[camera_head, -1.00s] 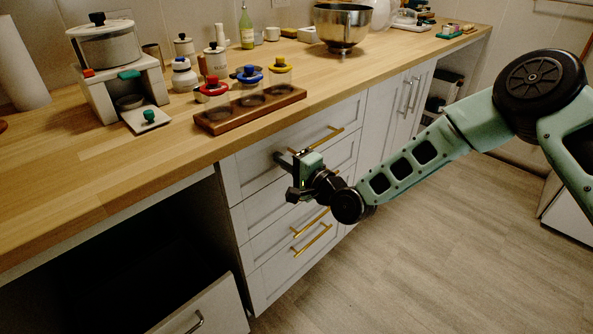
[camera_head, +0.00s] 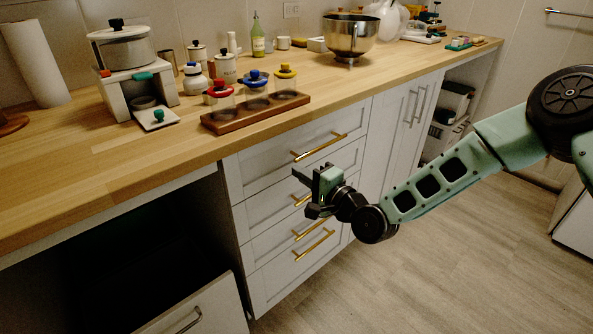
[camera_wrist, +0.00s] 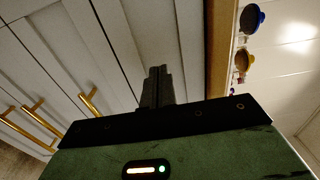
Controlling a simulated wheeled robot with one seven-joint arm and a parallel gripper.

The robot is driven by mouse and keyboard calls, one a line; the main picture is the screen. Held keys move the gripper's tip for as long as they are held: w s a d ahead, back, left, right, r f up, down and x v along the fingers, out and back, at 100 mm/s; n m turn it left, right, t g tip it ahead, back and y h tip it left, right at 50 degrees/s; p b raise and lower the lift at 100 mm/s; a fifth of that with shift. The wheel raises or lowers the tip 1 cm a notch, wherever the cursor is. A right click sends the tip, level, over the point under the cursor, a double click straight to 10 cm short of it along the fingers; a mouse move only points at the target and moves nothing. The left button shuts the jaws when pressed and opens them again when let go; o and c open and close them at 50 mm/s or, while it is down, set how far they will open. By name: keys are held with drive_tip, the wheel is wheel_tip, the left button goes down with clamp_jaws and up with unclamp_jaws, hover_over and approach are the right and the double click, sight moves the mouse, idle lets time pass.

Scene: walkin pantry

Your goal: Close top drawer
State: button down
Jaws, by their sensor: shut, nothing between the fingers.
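The top drawer (camera_head: 262,163) is the uppermost white front of the drawer stack, just under the wooden counter, with a gold bar handle (camera_head: 320,148). Its front looks flush with the drawers below. My gripper (camera_head: 300,175) is shut and empty, in front of the stack, below the top handle and apart from it. It partly hides the second drawer and its handle (camera_head: 301,200). In the wrist view, the shut fingers (camera_wrist: 156,86) point toward the white drawer fronts. Several gold lower handles show at the left there, and the top handle cannot be made out.
The wooden counter (camera_head: 120,175) holds a rack (camera_head: 255,112) with colour-lidded jars near its front edge, a pot on a stand and a metal bowl (camera_head: 350,35). An open dark bay lies left of the stack, with a low panel (camera_head: 195,308). Floor at right is clear.

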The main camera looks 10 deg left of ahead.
drive_tip(key=s+d+r+n+g+h, duration=0.3)
drive_tip(key=s+d+n+g+h, duration=0.15)
drive_tip(key=s+d, duration=0.5)
drive_tip(key=s+d+r+n+g+h, duration=0.3)
drive_tip(key=s+d+n+h, duration=0.25)
drive_tip(key=s, duration=0.75)
drive_tip(key=s+d+r+n+g+h, duration=0.3)
drive_tip(key=s+d+n+h, duration=0.15)
drive_tip(key=s+d, duration=0.6)
wheel_tip(320, 180, up, 14)
drive_tip(key=a+p, duration=0.1)
drive_tip(key=p, duration=1.3)
drive_tip(key=shift+s+a+n+y, duration=0.3)
drive_tip(key=shift+a+n+y, duration=0.05)
drive_tip(key=shift+a, duration=0.05)
drive_tip(key=shift+d, duration=0.1)
